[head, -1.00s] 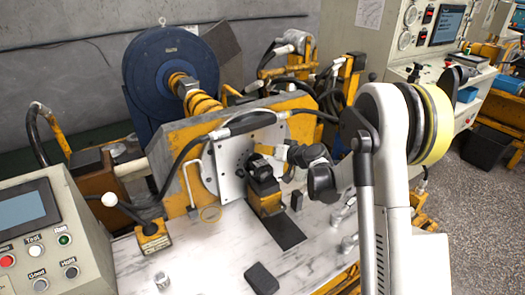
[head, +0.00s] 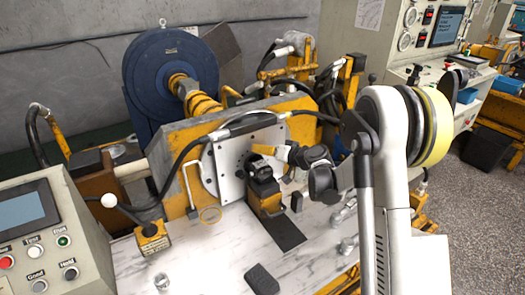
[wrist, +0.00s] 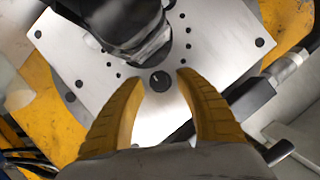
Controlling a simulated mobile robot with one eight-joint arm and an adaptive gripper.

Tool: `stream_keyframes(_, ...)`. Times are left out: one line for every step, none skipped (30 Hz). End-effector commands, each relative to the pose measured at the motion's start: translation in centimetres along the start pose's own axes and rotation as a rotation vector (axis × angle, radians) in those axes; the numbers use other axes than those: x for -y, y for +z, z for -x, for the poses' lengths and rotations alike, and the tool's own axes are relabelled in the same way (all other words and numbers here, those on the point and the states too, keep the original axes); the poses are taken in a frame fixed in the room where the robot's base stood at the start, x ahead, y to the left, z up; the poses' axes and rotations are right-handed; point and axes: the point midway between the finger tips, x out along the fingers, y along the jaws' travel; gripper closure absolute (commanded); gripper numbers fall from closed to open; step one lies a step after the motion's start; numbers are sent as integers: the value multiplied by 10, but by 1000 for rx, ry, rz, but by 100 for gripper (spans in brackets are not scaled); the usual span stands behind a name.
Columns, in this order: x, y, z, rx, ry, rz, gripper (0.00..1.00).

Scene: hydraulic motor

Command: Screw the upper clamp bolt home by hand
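The upper clamp bolt (wrist: 160,82) shows as a dark round head on the pale metal plate (wrist: 215,60) in the wrist view. My gripper (wrist: 160,77) is open, its two yellow fingers on either side of the bolt head with gaps between. The fingertips point at the plate; I cannot tell whether they touch it. In the head view my gripper (head: 263,150) is in front of the plate (head: 229,160), just above the black motor body (head: 263,184). The bolt cannot be made out there.
The dark motor body (wrist: 120,25) fills the top of the wrist view, close to my fingers. A dark clamp piece (wrist: 250,98) lies to their right.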

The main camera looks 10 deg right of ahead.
Motion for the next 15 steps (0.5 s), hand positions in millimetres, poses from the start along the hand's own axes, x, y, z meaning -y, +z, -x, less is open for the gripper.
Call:
stream_keyframes(0,0,0,0,0,0,59)
stream_keyframes(0,0,0,0,0,0,59)
stream_keyframes(0,0,1,0,1,0,59)
stream_keyframes(0,0,3,-1,1,0,59)
stream_keyframes(-1,0,5,-1,1,-1,59)
stream_keyframes(-1,-1,10,-1,2,-1,59)
stream_keyframes(-1,-1,14,-2,2,-1,59)
stream_keyframes(-1,-1,19,-2,2,-2,59)
stream_keyframes(0,-1,26,-1,1,-2,59)
stream_keyframes(-1,-1,33,-2,2,-1,59)
stream_keyframes(-1,-1,40,-2,3,-1,59)
stream_keyframes(-1,-1,50,-2,3,-1,59)
stream_keyframes(-1,-1,57,-1,2,-2,59)
stream_keyframes(-1,0,64,-2,3,-2,59)
stream_keyframes(-1,-1,73,-2,3,-1,59)
